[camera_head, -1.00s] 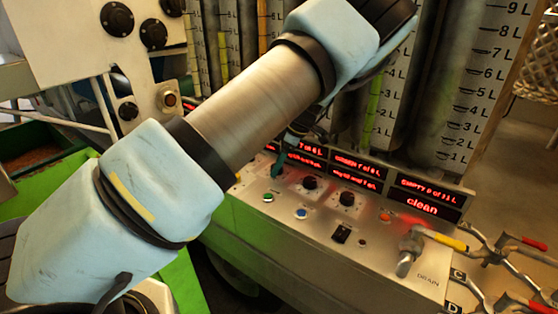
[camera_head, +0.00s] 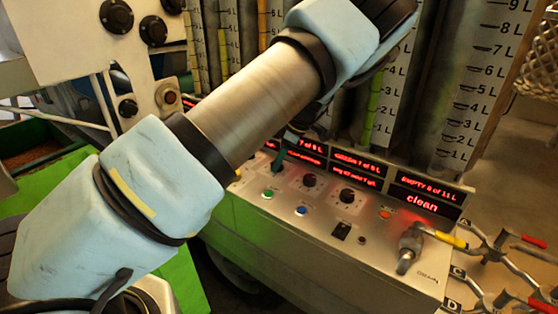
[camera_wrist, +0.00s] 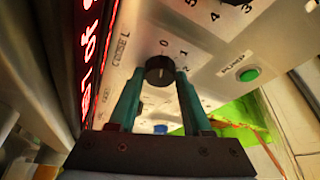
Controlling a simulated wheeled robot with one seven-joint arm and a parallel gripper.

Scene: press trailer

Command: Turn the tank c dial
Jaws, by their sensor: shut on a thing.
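A black round dial (camera_wrist: 159,71) with a numbered scale around it sits between my gripper's two teal fingertips (camera_wrist: 160,76) in the wrist view. One finger is on each side of it, shut on it. In the head view, my gripper (camera_head: 278,161) reaches the left part of the sloped metal control panel (camera_head: 325,262), partly behind my arm, and the held dial is hidden. Two more black dials (camera_head: 309,181) (camera_head: 347,196) stand to its right.
Red-lit displays (camera_head: 428,196) line the panel's back edge, below tall graduated tanks (camera_head: 470,90). A green button (camera_wrist: 249,74) labelled PUMP is near the gripper. A tap (camera_head: 410,245) and yellow- and red-handled valves (camera_head: 452,240) are at the right.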

